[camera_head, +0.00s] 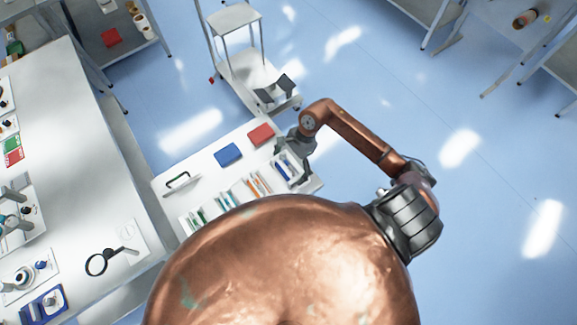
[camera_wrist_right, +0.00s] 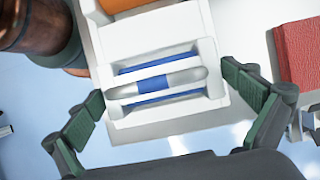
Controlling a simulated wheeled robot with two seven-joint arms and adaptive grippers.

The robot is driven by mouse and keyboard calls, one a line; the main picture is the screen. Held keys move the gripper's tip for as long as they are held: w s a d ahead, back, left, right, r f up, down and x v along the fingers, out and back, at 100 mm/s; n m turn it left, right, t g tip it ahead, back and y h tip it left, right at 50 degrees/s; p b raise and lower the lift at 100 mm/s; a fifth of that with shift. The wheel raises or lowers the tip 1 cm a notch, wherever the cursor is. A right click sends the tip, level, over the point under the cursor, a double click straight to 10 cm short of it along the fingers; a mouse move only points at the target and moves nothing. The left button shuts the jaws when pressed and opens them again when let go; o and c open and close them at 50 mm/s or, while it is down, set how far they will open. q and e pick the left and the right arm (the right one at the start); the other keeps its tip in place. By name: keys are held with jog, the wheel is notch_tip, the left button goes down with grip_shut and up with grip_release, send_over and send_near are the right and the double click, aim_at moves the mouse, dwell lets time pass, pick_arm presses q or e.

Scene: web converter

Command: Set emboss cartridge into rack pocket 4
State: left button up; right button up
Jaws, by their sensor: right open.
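A grey cartridge with a blue band (camera_wrist_right: 157,85) lies across the end pocket of the white rack (camera_wrist_right: 207,62) in the right wrist view. Blue strips show on either side of it in the pocket. I cannot read a label or pocket number. My right gripper (camera_wrist_right: 168,104) is open, its green-padded fingers apart on either side of that pocket, not closed on the cartridge. In the head view the right gripper (camera_head: 293,155) is over the right end of the row of racks, partly hiding it. My left gripper is not in view.
A blue block (camera_head: 228,154) and a red block (camera_head: 261,134) lie behind the racks on the white table (camera_head: 208,165). Other pockets hold green and orange-banded pieces (camera_head: 258,185). A grey cart (camera_head: 246,70) stands beyond the table. A larger bench (camera_head: 70,140) is at left.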

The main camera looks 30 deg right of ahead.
jog(key=b+v, duration=0.3)
jog(key=v, duration=0.9)
jog(key=shift+r, duration=0.1)
